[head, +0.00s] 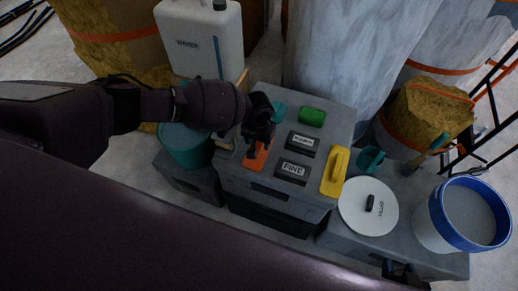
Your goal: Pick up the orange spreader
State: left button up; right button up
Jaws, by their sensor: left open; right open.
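The orange spreader (255,158) lies on top of the grey toolbox (236,178), near its left side. My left gripper (259,140) comes in from the left and points down over the spreader's far end, which it partly hides. Its jaws are open. I cannot tell whether the fingers touch the spreader or straddle it. My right gripper does not show clearly anywhere in the view.
Beside the spreader lie two dark labelled blocks (293,170), a green block (312,116) and a yellow float (336,170). A teal bucket (186,148) stands left. A white lid (368,207) and blue-rimmed bucket (440,226) are right.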

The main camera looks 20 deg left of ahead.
aim_at(258, 146)
pick_arm(q)
notch_tip(258, 146, down, 4)
jog(key=shift+s+r+b, duration=0.1)
jog(key=shift+r+b, duration=0.1)
jog(key=shift+b, duration=0.25)
jog(key=shift+r, duration=0.1)
jog(key=shift+c, duration=0.6)
grip_shut()
jog(key=shift+r, duration=0.1)
